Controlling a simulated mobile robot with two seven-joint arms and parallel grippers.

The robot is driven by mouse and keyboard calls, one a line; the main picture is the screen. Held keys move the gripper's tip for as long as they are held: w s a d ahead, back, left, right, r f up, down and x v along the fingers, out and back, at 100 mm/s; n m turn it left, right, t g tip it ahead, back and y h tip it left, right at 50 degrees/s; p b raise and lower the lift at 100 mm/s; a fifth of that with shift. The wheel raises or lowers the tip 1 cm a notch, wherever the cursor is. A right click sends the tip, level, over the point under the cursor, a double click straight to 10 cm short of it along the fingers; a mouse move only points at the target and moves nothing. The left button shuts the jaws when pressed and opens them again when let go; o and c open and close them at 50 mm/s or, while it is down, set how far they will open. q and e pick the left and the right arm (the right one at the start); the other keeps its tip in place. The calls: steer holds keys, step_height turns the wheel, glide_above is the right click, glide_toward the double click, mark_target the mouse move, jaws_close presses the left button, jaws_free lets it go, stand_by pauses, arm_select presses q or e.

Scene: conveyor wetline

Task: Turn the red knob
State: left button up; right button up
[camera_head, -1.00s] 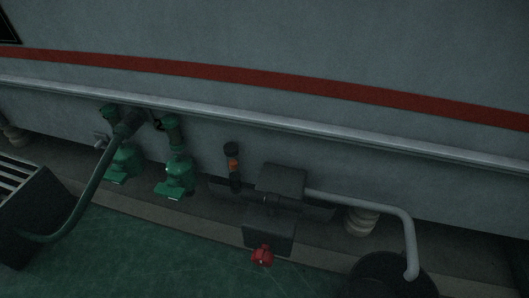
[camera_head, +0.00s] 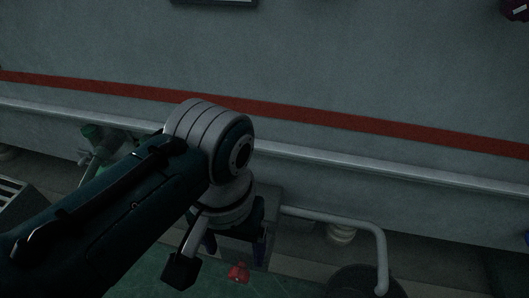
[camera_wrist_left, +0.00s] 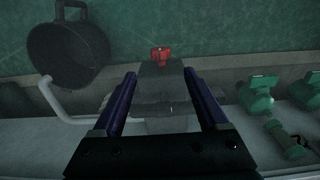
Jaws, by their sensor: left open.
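The red knob (camera_head: 238,271) shows low in the head view, just beyond my left gripper (camera_head: 235,248). In the left wrist view the red knob (camera_wrist_left: 161,54) is near the top centre, on the end of a dark box-shaped unit (camera_wrist_left: 163,85). My left gripper (camera_wrist_left: 159,75) is open, its two blue fingers to either side of the dark unit in that view. Nothing is held, and the knob lies beyond the fingertips; I cannot tell the exact gap. My left arm hides much of the dark unit in the head view. My right gripper is not in view.
A grey bent pipe (camera_head: 340,217) runs from the unit toward a round black bucket (camera_head: 365,285). Green pumps (camera_wrist_left: 258,95) stand beside the unit. A long rail (camera_head: 320,163) runs along the grey wall. Green floor (camera_wrist_left: 220,25) lies clear around the knob.

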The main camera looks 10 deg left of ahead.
mark_target(238, 271)
arm_select(q)
step_height(238, 271, down, 10)
steer(key=b, duration=0.8)
steer(key=shift+r, duration=0.3)
jaws_close()
